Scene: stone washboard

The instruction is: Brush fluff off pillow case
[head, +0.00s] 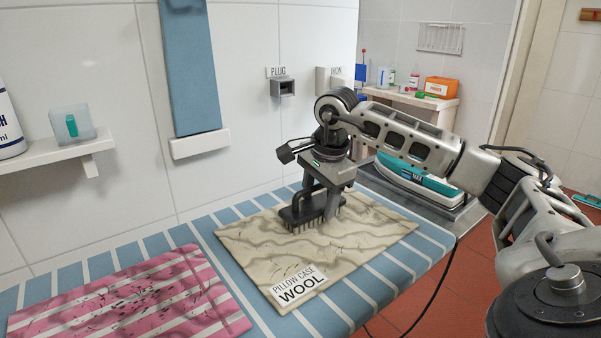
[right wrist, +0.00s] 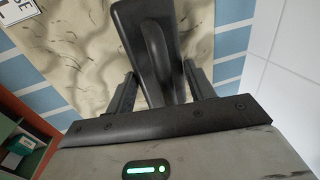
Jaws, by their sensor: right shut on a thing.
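The cream wool pillow case (head: 345,236), labelled "PILLOW CASE WOOL" (head: 298,285), lies flat on the blue-and-white striped board. It has wavy tan markings and small dark specks of fluff. My right gripper (head: 322,190) is shut on the handle of a black brush (head: 298,216). The brush is over the far middle part of the cream case, bristles down; they look to be at the cloth, but contact is hard to confirm. In the right wrist view the brush handle (right wrist: 156,60) sits between both fingers. My left gripper is not in view.
A pink striped cloth (head: 135,295) with dark specks lies at the left of the striped board (head: 415,235). A teal iron (head: 415,180) stands beyond the board's right end. A tiled wall with a shelf (head: 50,152) bounds the back. A dark cable hangs at the right edge.

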